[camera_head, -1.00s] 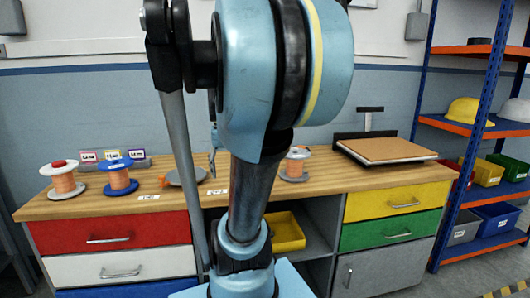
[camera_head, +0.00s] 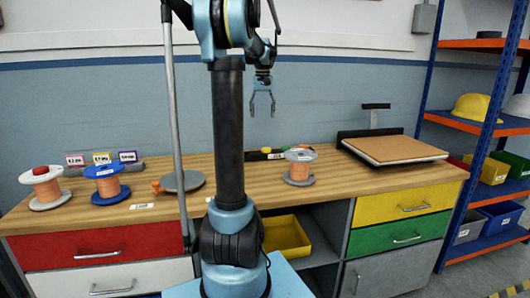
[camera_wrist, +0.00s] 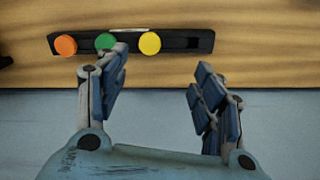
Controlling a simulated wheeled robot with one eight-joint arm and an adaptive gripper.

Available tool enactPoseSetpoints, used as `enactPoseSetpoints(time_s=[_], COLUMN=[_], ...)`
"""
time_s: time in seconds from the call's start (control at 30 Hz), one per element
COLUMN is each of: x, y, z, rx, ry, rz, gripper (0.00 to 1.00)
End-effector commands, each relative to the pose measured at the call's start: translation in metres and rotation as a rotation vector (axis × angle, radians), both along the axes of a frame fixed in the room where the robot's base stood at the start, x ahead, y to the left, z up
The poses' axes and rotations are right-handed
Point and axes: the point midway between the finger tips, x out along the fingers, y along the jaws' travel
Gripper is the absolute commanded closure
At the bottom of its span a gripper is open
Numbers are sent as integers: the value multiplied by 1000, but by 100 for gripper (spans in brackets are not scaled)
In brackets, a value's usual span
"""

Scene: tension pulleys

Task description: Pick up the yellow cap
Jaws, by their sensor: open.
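The yellow cap (camera_wrist: 149,43) is a round disc at the right end of a row on a black holder (camera_wrist: 185,41) in the wrist view. A green cap (camera_wrist: 105,41) and an orange cap (camera_wrist: 66,45) sit to its left. The holder also shows on the back of the workbench in the head view (camera_head: 257,155), its caps too small to tell apart there. My gripper (camera_head: 262,106) hangs fingers down above the back of the bench, apart from the holder. In the wrist view my gripper (camera_wrist: 161,58) is open and empty, with the green cap partly behind its left finger.
A spool (camera_head: 299,168) stands near the holder on the wooden workbench (camera_head: 330,180). A grey disc (camera_head: 182,181), a blue-topped spool (camera_head: 107,183) and a red-knobbed spool (camera_head: 44,188) are farther left. A cork-topped board (camera_head: 395,149) lies right. The wall is close behind the bench.

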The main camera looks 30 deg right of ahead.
Motion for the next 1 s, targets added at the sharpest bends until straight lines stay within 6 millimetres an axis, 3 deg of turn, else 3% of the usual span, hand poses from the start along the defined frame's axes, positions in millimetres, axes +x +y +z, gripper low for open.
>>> enactPoseSetpoints(time_s=[0.1, 0.27, 0.8, 1.0], x=[4, 4, 2, 1], y=[-21, -33, -37, -37], z=[1, -7, -96, -117], rx=[4, 5, 5, 5], ry=[5, 6, 6, 6], rz=[-21, -34, -40, -40], gripper=[38, 38, 38, 38])
